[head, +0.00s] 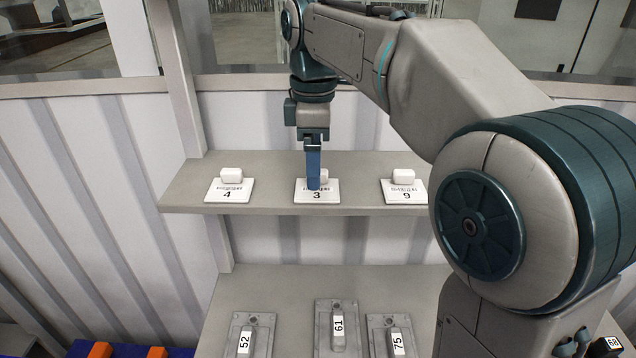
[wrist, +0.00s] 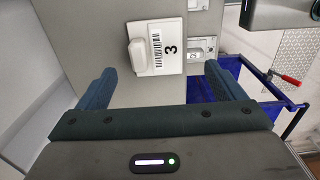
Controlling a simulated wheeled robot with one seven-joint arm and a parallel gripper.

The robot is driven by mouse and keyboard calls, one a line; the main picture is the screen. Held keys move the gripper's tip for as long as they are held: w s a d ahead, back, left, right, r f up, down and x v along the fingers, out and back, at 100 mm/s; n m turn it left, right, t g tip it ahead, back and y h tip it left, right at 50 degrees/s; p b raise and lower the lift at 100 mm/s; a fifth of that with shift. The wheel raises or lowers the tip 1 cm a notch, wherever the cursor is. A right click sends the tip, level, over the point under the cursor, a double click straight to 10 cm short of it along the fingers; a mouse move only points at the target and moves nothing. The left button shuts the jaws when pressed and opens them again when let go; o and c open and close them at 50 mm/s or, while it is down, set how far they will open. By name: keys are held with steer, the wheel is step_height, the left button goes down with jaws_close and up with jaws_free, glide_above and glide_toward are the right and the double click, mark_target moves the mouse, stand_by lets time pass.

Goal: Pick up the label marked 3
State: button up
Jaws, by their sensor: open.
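The label marked 3 (head: 317,196) is a white plate with a raised white block, a barcode and the number. It lies on the upper shelf, between the labels marked 4 and 9. It also shows in the wrist view (wrist: 157,47), turned sideways, ahead of the fingers and roughly midway between them. My gripper (head: 314,186) points down at this label, and its blue fingers cover part of the label in the head view. In the wrist view my gripper (wrist: 160,82) is open and empty, with the fingers apart. I cannot tell the exact gap between fingertips and label.
The label marked 4 (head: 229,190) and the label marked 9 (head: 404,191) lie on the same shelf (head: 272,197). A lower shelf (head: 270,285) holds metal pieces marked 52, 61 and 75. A corrugated wall and a left post (head: 178,75) stand behind. A blue cart shows in the wrist view.

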mark_target(329, 191)
steer(key=shift+w+f, duration=0.2)
steer(key=shift+f, duration=2.15)
steer(key=c, duration=1.1)
steer(key=shift+r, duration=0.15)
